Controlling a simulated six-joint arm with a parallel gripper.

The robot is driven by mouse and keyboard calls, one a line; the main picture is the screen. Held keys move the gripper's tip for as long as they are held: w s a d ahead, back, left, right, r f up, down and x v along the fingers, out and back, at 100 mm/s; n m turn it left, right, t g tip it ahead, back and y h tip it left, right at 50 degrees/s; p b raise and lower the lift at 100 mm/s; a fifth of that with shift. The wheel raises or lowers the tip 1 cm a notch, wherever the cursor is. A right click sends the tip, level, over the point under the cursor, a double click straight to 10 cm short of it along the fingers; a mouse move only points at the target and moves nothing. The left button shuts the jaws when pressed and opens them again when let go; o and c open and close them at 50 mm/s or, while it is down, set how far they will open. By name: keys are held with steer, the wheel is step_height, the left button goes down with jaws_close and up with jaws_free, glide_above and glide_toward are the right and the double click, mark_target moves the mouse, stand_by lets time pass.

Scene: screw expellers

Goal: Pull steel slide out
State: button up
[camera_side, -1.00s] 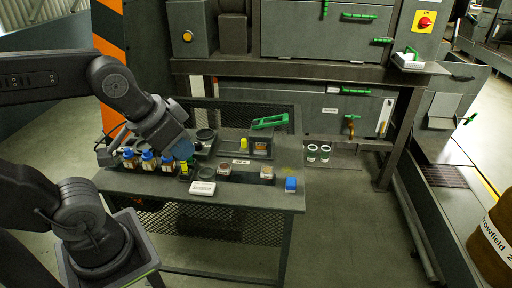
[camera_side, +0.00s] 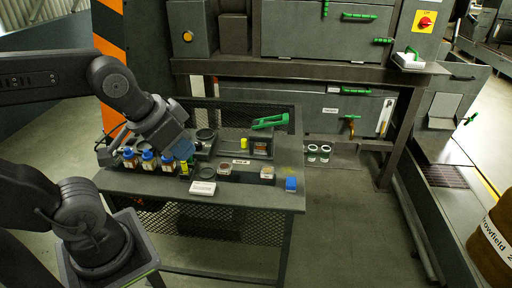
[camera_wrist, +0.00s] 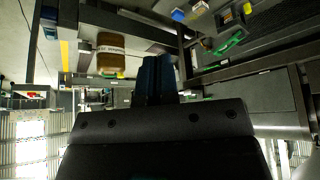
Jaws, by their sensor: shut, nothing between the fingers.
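My gripper (camera_side: 184,148) hangs over the left part of the dark bench, close to the blue-capped bottles. In the wrist view its two blue fingers (camera_wrist: 155,78) are together with nothing between them. I cannot tell for sure which part is the steel slide. The grey machine behind the bench carries several green handles, among them one at the upper middle (camera_side: 359,16), one at the right (camera_side: 383,41) and one on the lower panel (camera_side: 355,91). My gripper is well apart from all of them.
The bench (camera_side: 240,196) holds blue-capped bottles (camera_side: 148,161), a white label block (camera_side: 202,188), a blue block (camera_side: 291,184) and a green-handled tool (camera_side: 270,122). White cups (camera_side: 318,152) stand under the machine. A brown barrel (camera_side: 492,240) is at right. The floor between is clear.

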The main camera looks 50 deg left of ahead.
steer(key=shift+o, duration=0.7)
steer(key=shift+w+r, duration=0.1)
steer(key=o, duration=0.7)
steer(key=shift+m+g, duration=0.6)
steer(key=shift+m, duration=0.3)
steer(key=w+a, duration=0.1)
steer(key=w, duration=0.3)
steer(key=w+a+r, duration=0.1)
steer(key=w+a, duration=0.1)
steer(key=w, duration=0.2)
steer(key=w+a+r, duration=0.1)
steer(key=w+a, duration=0.1)
steer(key=w, duration=0.2)
steer(key=shift+w+a+r, duration=0.15)
steer(key=shift+w+a, duration=0.05)
steer(key=shift+w, duration=0.15)
steer(key=shift+o, duration=0.2)
steer(key=m+h, duration=0.2)
steer(key=m, duration=0.2)
glide_above(244, 140)
steer(key=s+a, duration=0.3)
steer(key=s, duration=0.2)
step_height(244, 140, down, 20)
steer(key=x, duration=1.4)
steer(key=shift+s, duration=0.2)
steer(key=shift+c, duration=0.2)
jaws_close()
